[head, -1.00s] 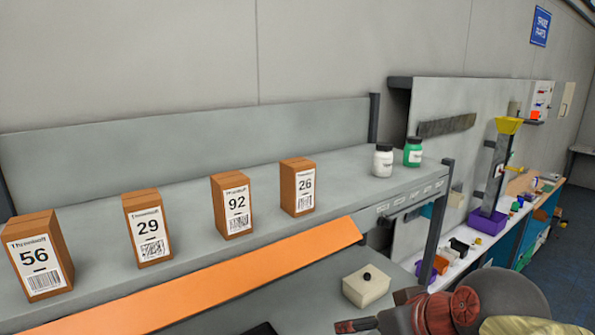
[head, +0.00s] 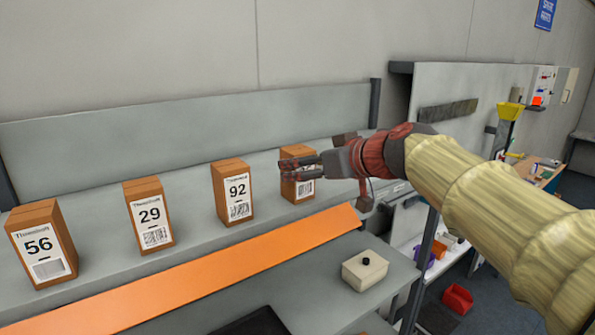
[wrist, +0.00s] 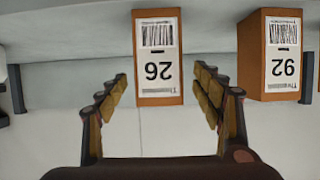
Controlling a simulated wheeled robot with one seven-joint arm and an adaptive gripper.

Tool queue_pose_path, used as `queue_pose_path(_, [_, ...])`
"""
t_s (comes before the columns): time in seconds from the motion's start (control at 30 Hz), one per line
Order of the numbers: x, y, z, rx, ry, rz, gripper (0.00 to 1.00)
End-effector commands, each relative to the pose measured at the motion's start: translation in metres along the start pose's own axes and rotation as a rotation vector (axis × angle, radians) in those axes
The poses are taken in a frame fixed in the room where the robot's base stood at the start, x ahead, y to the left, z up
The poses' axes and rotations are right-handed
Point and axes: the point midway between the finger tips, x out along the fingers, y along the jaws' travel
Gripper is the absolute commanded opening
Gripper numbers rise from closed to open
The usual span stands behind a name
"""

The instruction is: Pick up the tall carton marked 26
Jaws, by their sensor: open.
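The tall brown carton marked 26 (head: 290,191) stands upright on the grey shelf (head: 190,232), at the right end of the row. In the head view my gripper (head: 289,169) is in front of it and hides its number. In the wrist view, which is upside down, carton 26 (wrist: 158,90) shows its white label and barcode. My gripper's fingers (wrist: 161,88) are open, one to each side of the carton in the picture. The carton appears just beyond the fingertips, and I see no contact.
Carton 92 (head: 232,192) stands beside carton 26, with cartons 29 (head: 149,215) and 56 (head: 41,243) farther left. An orange strip (head: 180,272) runs along the shelf front. Below is a pale box with a black knob (head: 365,271). A back panel (head: 190,128) rises behind.

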Motion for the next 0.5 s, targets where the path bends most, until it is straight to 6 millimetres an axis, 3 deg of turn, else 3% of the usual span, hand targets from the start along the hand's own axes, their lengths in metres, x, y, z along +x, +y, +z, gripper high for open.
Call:
queue_pose_path(0.23, [0.034, 0.001, -0.001, 0.001, -0.002, -0.002, 0.67])
queue_pose_path(0.5, [0.041, 0.002, 0.001, 0.001, 0.000, 0.000, 0.67])
